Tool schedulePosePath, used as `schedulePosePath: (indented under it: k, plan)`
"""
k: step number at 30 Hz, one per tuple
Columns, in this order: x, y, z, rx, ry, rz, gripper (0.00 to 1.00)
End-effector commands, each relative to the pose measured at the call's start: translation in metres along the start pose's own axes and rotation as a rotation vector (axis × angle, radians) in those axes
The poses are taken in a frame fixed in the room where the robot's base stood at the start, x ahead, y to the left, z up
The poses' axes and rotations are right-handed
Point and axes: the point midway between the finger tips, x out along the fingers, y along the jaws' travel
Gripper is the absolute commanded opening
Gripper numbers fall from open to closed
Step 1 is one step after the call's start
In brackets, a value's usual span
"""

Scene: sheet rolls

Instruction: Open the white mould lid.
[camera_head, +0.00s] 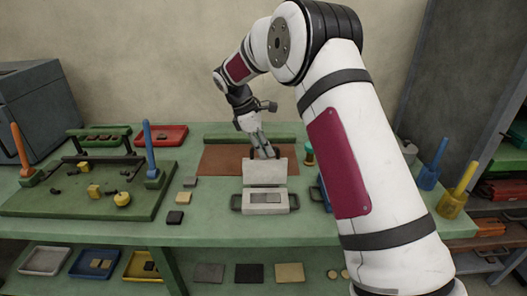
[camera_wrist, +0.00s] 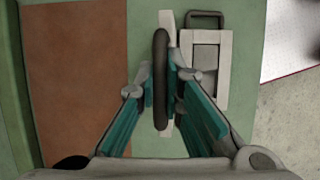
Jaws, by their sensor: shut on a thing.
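The white mould lid (camera_head: 265,171) stands raised, roughly upright, behind the white mould base (camera_head: 265,201) in the head view. In the wrist view the lid (camera_wrist: 166,20) shows nearly edge-on as a pale strip, with a dark handle (camera_wrist: 160,45) along it. My gripper (camera_head: 263,154) is at the lid's upper part. In the wrist view my gripper's teal fingers (camera_wrist: 161,92) close around the dark handle from both sides. The open base (camera_wrist: 206,70), with a grey recess and a dark side handle, lies to the right of the lid. My fingers partly hide the lid.
A brown mat (camera_head: 222,160) lies behind the mould on the green table (camera_head: 210,226). A green board (camera_head: 60,202) with posts and yellow pieces is at left. Small blocks (camera_head: 176,217) lie left of the mould; a green-topped spool (camera_head: 309,154) stands right of the lid.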

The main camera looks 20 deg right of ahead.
Motion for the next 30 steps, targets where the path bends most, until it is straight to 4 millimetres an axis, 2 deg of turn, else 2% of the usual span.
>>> schedulePosePath:
  k: [21,22,23,30]
  plan:
    - [0.0012,0.0061,0.0011,0.003,-0.002,0.006,0.00]
    - [0.0012,0.0061,0.0010,0.003,-0.002,0.006,0.15]
    - [0.0012,0.0061,0.0010,0.003,-0.002,0.006,0.18]
    - [0.0016,0.0055,0.0003,0.002,-0.001,0.004,0.18]
